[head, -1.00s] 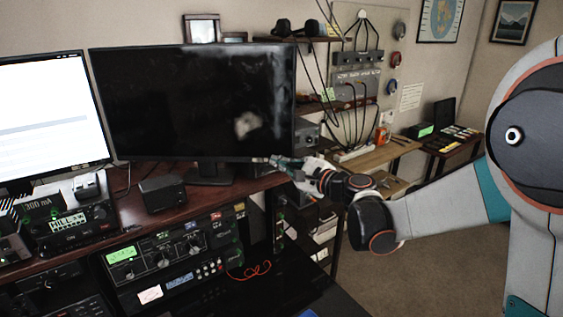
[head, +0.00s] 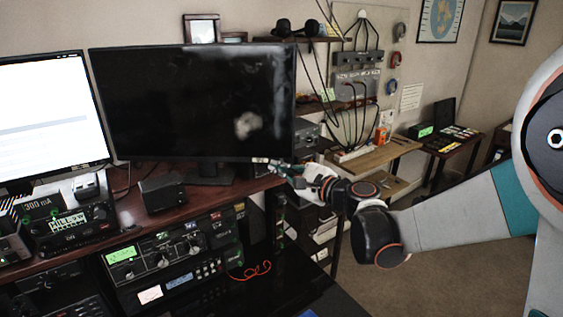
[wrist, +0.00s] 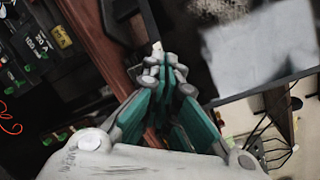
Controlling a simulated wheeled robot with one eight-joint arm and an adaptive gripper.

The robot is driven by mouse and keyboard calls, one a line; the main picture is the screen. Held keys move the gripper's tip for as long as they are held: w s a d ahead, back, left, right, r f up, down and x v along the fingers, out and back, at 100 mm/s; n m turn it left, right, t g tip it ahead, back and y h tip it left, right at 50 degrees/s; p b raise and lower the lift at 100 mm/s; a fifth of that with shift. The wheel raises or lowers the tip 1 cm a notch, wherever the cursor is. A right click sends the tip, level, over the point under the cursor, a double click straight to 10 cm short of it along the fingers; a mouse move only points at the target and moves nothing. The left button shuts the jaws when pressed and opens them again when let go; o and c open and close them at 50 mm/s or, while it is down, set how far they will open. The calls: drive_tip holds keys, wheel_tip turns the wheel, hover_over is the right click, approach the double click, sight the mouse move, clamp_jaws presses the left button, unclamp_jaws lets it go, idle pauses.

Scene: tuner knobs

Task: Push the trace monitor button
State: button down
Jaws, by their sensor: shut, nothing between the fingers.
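A wide black monitor (head: 190,100) stands on the upper wooden shelf in the head view, its screen dark with a pale smudge-like reflection. A small white label (head: 260,160) sits at its lower right edge, and a small white spot also shows at the screen's corner in the wrist view (wrist: 157,47). I cannot make out the button itself; my fingers may hide it. My gripper (head: 276,165) is shut and empty, its teal fingers (wrist: 166,62) together. The fingertips are close to the monitor's lower right corner; I cannot tell whether they touch it.
A second monitor (head: 50,120) with a lit white screen stands at left. A small black box (head: 162,193) sits on the wooden shelf (head: 125,235). Radio equipment (head: 175,255) with knobs stands below. A wooden side table (head: 375,157) and wall shelves are behind my gripper.

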drive_tip(key=shift+s+a, duration=0.1)
drive_tip(key=shift+s, duration=2.2)
